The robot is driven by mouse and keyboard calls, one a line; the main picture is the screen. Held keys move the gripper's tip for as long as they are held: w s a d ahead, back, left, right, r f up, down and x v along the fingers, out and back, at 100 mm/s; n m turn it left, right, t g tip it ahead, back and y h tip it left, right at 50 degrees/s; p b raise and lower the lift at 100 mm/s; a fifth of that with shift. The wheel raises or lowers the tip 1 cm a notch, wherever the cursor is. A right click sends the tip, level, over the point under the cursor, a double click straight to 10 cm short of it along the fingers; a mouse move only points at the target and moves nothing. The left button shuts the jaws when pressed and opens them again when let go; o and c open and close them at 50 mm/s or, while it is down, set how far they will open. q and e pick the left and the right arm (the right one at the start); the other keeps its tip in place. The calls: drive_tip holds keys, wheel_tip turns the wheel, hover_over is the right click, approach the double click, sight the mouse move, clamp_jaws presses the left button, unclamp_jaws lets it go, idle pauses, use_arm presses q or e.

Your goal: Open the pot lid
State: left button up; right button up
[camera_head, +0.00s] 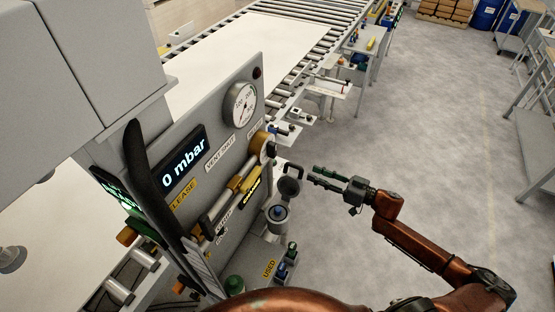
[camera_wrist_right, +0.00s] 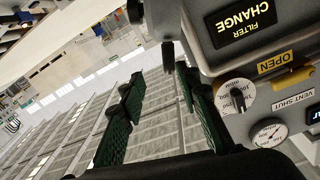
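The small grey pot (camera_head: 278,214) stands on the ledge at the right side of the grey panel in the head view, with a bluish round top. A dark round lid (camera_head: 290,186) stands up behind its mouth and appears swung open. My right gripper (camera_head: 314,176) is just right of the lid, fingers pointing left, with a small apparent gap; contact cannot be told. In the right wrist view its two green-padded fingers (camera_wrist_right: 158,95) are spread apart with nothing between them. The pot cannot be made out there. My left gripper is not in view.
The grey panel (camera_head: 222,138) carries a gauge (camera_head: 240,104), a "0 mbar" display (camera_head: 184,158) and a yellow-marked valve (camera_head: 232,190). A black curved bar (camera_head: 150,185) rises in front. A roller conveyor (camera_head: 310,45) runs behind.

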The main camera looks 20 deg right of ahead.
sight(300, 168)
drive_tip(key=x, duration=0.2)
drive_tip(key=p+x, duration=0.1)
drive_tip(key=x, duration=0.2)
drive_tip(key=r+x, duration=0.1)
drive_tip(key=x, duration=0.2)
drive_tip(key=shift+s+a, duration=0.25)
drive_tip(key=shift+a, duration=0.25)
drive_tip(key=shift+w+a, duration=0.25)
drive_tip(key=shift+w, duration=0.05)
clamp_jaws()
